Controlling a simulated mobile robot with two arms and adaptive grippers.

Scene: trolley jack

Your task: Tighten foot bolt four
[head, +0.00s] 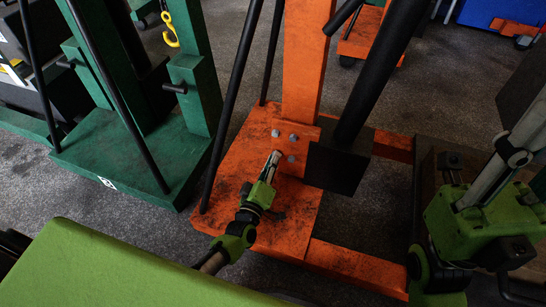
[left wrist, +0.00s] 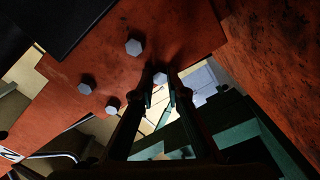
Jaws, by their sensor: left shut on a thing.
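An orange steel base plate (head: 240,185) carries several grey hex-head bolts beside the foot of an orange post (head: 302,70). In the head view three bolts show clear: one at the upper left (head: 276,133), one at the upper right (head: 294,137) and one at the lower right (head: 291,158). My left gripper (head: 274,157) reaches to the lower-left spot and hides the bolt there. In the left wrist view that bolt (left wrist: 160,79) sits between the fingertips of the left gripper (left wrist: 160,92), which are shut on it. My right gripper is not seen.
A black slanted bar with a square plate (head: 340,167) stands just right of the bolts. Thin black rods rise on the left. A green stand (head: 120,150) is at the left, and dark speckled floor (head: 365,215) lies open to the right.

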